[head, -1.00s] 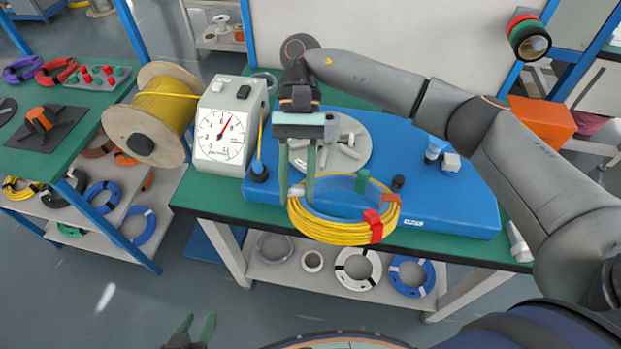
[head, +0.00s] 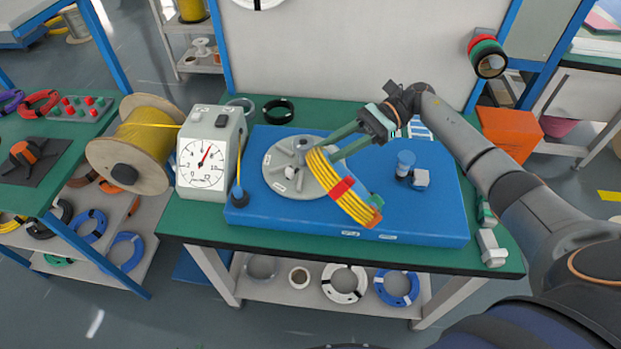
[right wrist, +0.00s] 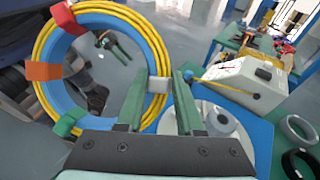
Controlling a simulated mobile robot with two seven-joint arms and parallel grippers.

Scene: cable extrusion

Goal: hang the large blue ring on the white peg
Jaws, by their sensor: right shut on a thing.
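My right gripper (head: 342,150) is shut on a large ring (right wrist: 55,102), which has a blue inner band wound with yellow cable and red, orange and green clips. In the head view the ring (head: 350,208) is nearly edge-on, tilted above the blue base and partly over the grey turntable. In the right wrist view the fingers (right wrist: 158,90) pinch its near side at a white clip. My left gripper (right wrist: 115,48) shows through the ring in that view, fingers apart and empty; it is outside the head view. I cannot make out a white peg for certain; a grey post (right wrist: 221,122) stands on the turntable.
A dial box (head: 205,160) and yellow cable spool (head: 135,145) stand left. A black ring (head: 278,110) lies behind. Blue rings (head: 397,288) lie on lower shelves.

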